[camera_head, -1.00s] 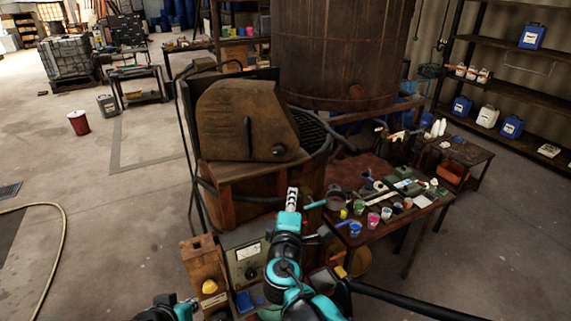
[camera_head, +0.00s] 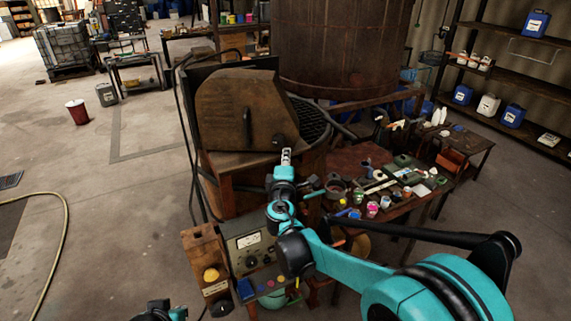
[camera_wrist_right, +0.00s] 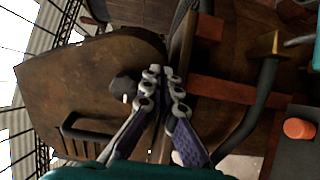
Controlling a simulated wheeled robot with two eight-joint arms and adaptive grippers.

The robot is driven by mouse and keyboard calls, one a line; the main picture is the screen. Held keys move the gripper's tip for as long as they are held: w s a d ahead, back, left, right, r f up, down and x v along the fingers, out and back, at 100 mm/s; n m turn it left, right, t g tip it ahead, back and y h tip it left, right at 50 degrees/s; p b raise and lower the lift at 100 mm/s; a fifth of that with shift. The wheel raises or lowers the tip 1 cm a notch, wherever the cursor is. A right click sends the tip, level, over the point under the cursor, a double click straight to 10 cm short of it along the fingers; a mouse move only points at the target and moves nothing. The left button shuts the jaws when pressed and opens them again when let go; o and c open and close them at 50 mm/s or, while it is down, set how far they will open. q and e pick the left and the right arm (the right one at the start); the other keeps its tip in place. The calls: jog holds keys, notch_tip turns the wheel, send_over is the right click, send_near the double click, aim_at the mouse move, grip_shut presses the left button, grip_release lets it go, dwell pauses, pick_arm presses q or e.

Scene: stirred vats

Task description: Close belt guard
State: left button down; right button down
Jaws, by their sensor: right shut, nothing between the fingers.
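The belt guard (camera_head: 228,108) is a rusty brown housing with a black handle (camera_head: 247,128) and a dark round knob (camera_head: 279,141) at its lower right. I cannot tell whether it is fully closed. In the right wrist view the guard (camera_wrist_right: 85,80) fills the left side, with its handle (camera_wrist_right: 82,131) below and its knob (camera_wrist_right: 123,88) left of the fingers. My right gripper (camera_head: 287,154) is shut and empty, just below the knob in the head view. Its fingertips also show in the wrist view (camera_wrist_right: 164,74), close to the guard's edge. My left gripper's fingers are not visible.
A control box (camera_head: 250,243) with a gauge stands below the guard, beside a wooden box (camera_head: 205,262). A cluttered table (camera_head: 395,205) is at the right. A large brown vat (camera_head: 340,50) stands behind. The floor at the left is mostly clear.

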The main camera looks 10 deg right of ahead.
jog(key=shift+w+d, duration=0.1)
jog(key=shift+w, duration=0.45)
jog(key=b+x, duration=0.1)
jog(key=x, duration=0.6)
jog(key=shift+w+f+b, duration=0.1)
jog(key=shift+w+b, duration=0.1)
jog(key=shift+b, duration=0.1)
jog(key=shift+w, duration=0.35)
jog(key=shift+s, duration=0.15)
